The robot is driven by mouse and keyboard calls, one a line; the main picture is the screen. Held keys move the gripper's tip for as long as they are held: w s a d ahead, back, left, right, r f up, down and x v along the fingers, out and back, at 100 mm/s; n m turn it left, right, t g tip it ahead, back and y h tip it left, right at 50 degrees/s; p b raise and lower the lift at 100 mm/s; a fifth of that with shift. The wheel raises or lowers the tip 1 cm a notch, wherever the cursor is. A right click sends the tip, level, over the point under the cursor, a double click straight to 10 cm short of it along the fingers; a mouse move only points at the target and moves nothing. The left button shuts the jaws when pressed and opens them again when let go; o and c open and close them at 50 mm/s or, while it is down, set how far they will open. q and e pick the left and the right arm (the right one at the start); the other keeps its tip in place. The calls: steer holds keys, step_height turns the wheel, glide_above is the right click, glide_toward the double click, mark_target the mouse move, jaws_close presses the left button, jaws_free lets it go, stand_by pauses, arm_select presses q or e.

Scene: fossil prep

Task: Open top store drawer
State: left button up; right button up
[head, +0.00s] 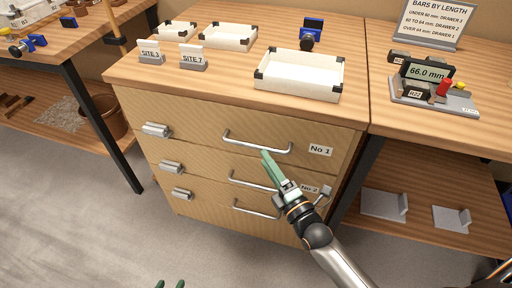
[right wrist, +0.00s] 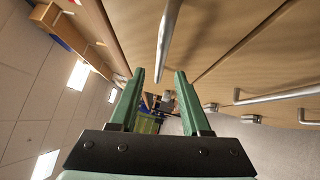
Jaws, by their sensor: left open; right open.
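The top drawer (head: 200,122), labelled No 1, looks shut, its front in line with the wooden cabinet. Its silver bar handle (head: 240,139) runs across the middle of the front. My right gripper (head: 266,155) has its fingertips just below and in front of this handle in the head view. In the right wrist view its two green fingers are apart with nothing between them (right wrist: 160,76), and a silver handle bar (right wrist: 170,35) ends just beyond the fingertips. I cannot tell whether they touch. My left gripper (head: 170,284) shows only its green fingertips, apart, at the bottom edge.
Two lower drawers with handles (head: 250,183) sit below, partly behind my right arm. White trays (head: 300,75) and site signs (head: 194,58) stand on the cabinet top. A bench with a measuring device (head: 430,75) adjoins on the right. The floor (head: 90,225) in front is clear.

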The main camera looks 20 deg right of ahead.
mark_target(257, 146)
steer(key=x, duration=0.6)
steer(key=shift+b, duration=0.3)
jaws_close()
stand_by(1.1)
